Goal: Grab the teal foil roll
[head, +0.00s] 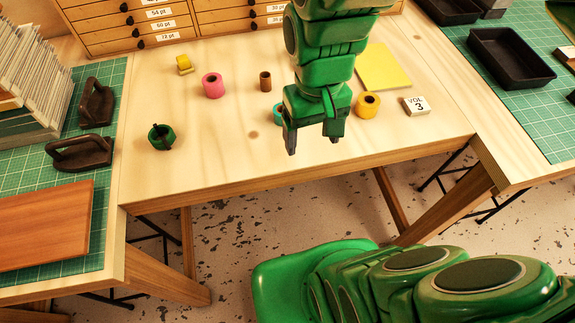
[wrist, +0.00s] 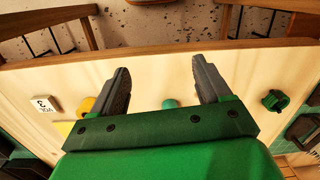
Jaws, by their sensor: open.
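The teal foil roll (head: 277,115) stands on the pale wooden table, mostly hidden behind my gripper in the head view. In the wrist view, only a small part of the teal roll (wrist: 170,103) shows, just past the gripper's palm edge and between the bases of the two fingers. My gripper (head: 312,143) is open and empty. Its fingers point down, nearer the table's front edge than the teal roll. The wrist view shows the spread fingertips (wrist: 160,66) with bare table and the front edge beyond them.
A yellow-orange roll (head: 367,105) and a "VOL 3" block (head: 416,106) stand right of the gripper. Pink (head: 213,85), brown (head: 265,81) and dark green (head: 161,137) rolls stand to the left. A yellow sheet (head: 384,66) lies behind. The front-middle table is clear.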

